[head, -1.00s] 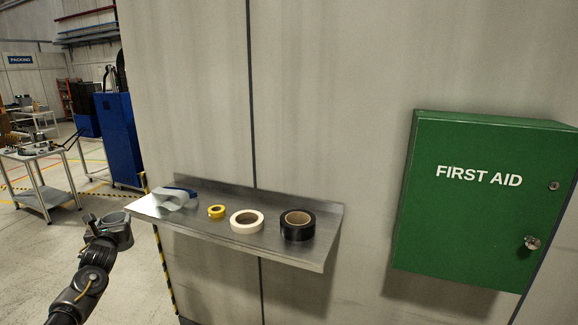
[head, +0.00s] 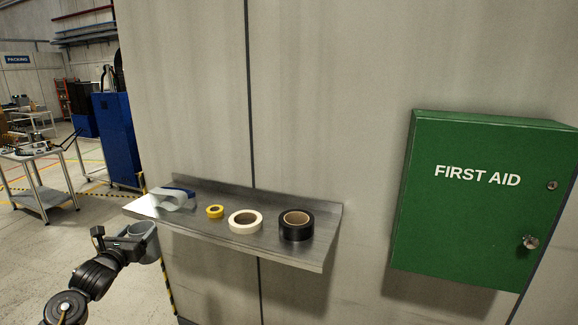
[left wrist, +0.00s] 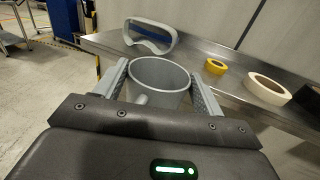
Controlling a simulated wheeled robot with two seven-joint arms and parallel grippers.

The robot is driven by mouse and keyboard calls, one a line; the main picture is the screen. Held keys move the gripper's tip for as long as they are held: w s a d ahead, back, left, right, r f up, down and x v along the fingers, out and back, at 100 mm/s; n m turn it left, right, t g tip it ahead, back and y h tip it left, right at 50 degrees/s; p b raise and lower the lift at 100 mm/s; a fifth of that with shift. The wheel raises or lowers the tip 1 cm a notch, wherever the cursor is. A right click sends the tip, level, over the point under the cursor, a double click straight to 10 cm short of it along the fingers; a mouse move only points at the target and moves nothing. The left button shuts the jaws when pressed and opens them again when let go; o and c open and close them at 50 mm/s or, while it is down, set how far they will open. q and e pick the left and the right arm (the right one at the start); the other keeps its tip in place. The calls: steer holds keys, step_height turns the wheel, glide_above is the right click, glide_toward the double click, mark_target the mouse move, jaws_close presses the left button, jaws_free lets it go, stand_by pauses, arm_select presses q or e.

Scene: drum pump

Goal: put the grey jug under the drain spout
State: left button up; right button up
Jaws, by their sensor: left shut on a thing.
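The grey jug (left wrist: 160,74) is between the two fingers of my left gripper (left wrist: 163,85), open end up, in the left wrist view. My left gripper is shut on it. In the head view my left gripper (head: 138,240) holds the jug (head: 150,244) at the lower left, beside the left end of a metal shelf. The gripper partly hides the jug there. The drain spout does not show in these frames. My right gripper is not in view.
The metal shelf (head: 262,245) on the wall holds safety goggles (head: 172,198), a yellow tape roll (head: 215,211), a white roll (head: 245,221) and a black roll (head: 296,226). A green first aid box (head: 478,205) hangs right. Open floor and a cart (head: 42,183) are left.

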arm_select(q)
steer(key=s+d+f+m+h, duration=0.2)
steer(key=s+d+f, duration=0.3)
steer(key=s+d, duration=0.6)
steer(key=shift+s+f+h, duration=0.15)
steer(key=shift+s+h, duration=0.3)
steer(key=shift+h, duration=0.35)
steer(key=s+d+m+h, duration=0.1)
steer(key=s+d, duration=0.2)
steer(key=s, duration=0.2)
steer(key=s+d+m+g+h, duration=0.1)
steer(key=s+d+h, duration=0.1)
steer(key=s+d, duration=0.2)
steer(key=s+d+m+g+h, duration=0.1)
steer(key=s+d, duration=0.3)
steer(key=s, duration=0.4)
steer(key=shift+s+d, duration=0.15)
steer(key=shift+m+h, duration=0.3)
steer(key=shift+h, duration=0.1)
steer(key=f+b, duration=1.4)
steer(key=shift+s+d, duration=0.15)
steer(key=shift+s, duration=0.1)
steer(key=shift+r, duration=0.1)
